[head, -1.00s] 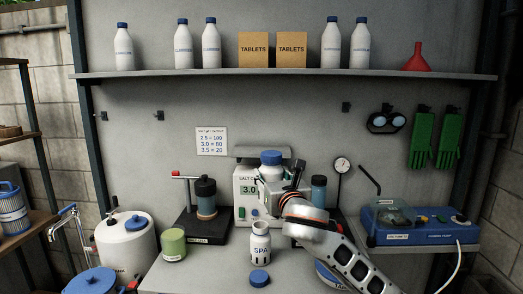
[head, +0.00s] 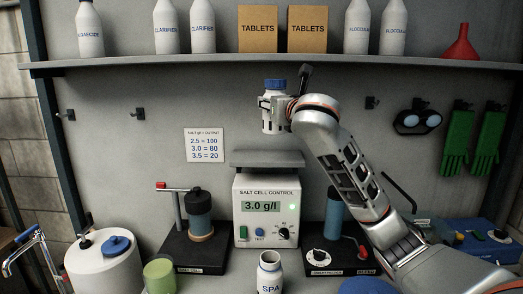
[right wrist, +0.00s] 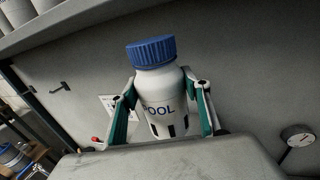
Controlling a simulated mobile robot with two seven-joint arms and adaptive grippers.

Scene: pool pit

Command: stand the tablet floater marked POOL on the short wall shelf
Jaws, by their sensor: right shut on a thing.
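The tablet floater marked POOL (right wrist: 166,90) is a white bottle with a blue cap and dark slots near its base. My right gripper (right wrist: 160,112) is shut on its sides, and the bottle stands nearly upright in the fingers. In the head view the floater (head: 274,88) hangs in front of the wall, above the short wall shelf (head: 267,159) and apart from it. The short grey shelf is bare and sits just over the salt cell control box (head: 267,212). My left gripper is not in view.
A long shelf (head: 230,64) with bottles, two TABLETS boxes (head: 258,28) and a red funnel (head: 462,44) runs above. An open bottle marked SPA (head: 268,274) stands on the bench below. Hooks (head: 372,102) and goggles (head: 418,122) hang on the wall.

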